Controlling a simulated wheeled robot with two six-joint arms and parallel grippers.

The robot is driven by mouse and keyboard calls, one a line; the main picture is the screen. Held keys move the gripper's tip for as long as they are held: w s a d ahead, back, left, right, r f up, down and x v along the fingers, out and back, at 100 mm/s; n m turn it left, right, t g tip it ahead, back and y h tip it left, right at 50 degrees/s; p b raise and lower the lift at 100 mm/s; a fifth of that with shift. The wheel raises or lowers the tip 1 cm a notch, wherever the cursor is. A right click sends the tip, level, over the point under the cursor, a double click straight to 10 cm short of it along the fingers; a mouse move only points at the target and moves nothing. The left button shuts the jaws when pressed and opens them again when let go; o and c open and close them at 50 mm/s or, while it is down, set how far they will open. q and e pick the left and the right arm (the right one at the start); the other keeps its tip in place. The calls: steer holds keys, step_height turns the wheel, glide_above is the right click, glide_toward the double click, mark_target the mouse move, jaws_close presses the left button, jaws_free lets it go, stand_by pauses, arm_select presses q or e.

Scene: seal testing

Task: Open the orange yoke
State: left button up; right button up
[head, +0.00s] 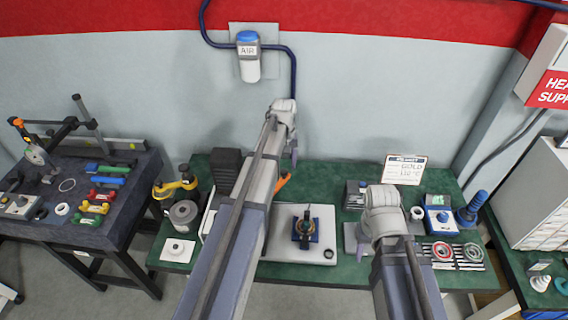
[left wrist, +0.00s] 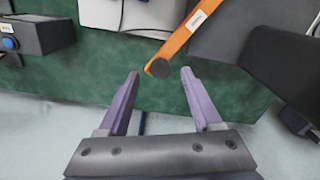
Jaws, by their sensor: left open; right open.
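The orange yoke (head: 284,181) shows in the head view as a short orange bar just right of my left arm. The rest of it is hidden behind that arm. In the left wrist view the yoke (left wrist: 183,36) is a slanted orange bar with a white label and a dark round end. My left gripper (left wrist: 160,74) is open and empty, with the bar's round end ahead of and between its two purple fingertips, not clasped. In the head view my left gripper (head: 293,155) is above the bench. My right gripper (head: 373,264) is open, mostly hidden by its own wrist.
A pale plate (head: 285,245) with a small blue fixture (head: 305,238) lies on the green bench. A black block (head: 226,168) stands behind my left arm. Small gauges and a card stand at the right. A dark table (head: 80,220) with coloured tools is at the left.

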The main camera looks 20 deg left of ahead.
arm_select(q)
step_height(320, 180, up, 6)
steer(key=p, duration=0.4)
steer(key=shift+f+p, duration=0.25)
steer(key=shift+p, duration=0.05)
arm_select(e)
step_height(320, 180, up, 6)
steer(key=shift+f, duration=0.25)
arm_select(q)
steer(key=shift+s+d+f, duration=0.2)
steer(key=shift+d, duration=0.1)
steer(key=s+d+f+m+b, duration=0.4)
steer(key=s+d+m, duration=0.1)
steer(key=s+d, duration=0.5)
steer(key=s+d+f+m+y+b, duration=0.1)
steer(key=s+d+f+m+b, duration=0.3)
steer(key=s+d, duration=0.6)
steer(key=s+m+b, duration=0.1)
steer(key=s, duration=0.2)
steer(key=shift+d+f, duration=0.15)
steer(key=shift+f, duration=0.15)
arm_select(e)
step_height(320, 180, down, 9)
steer(key=shift+a, duration=0.1)
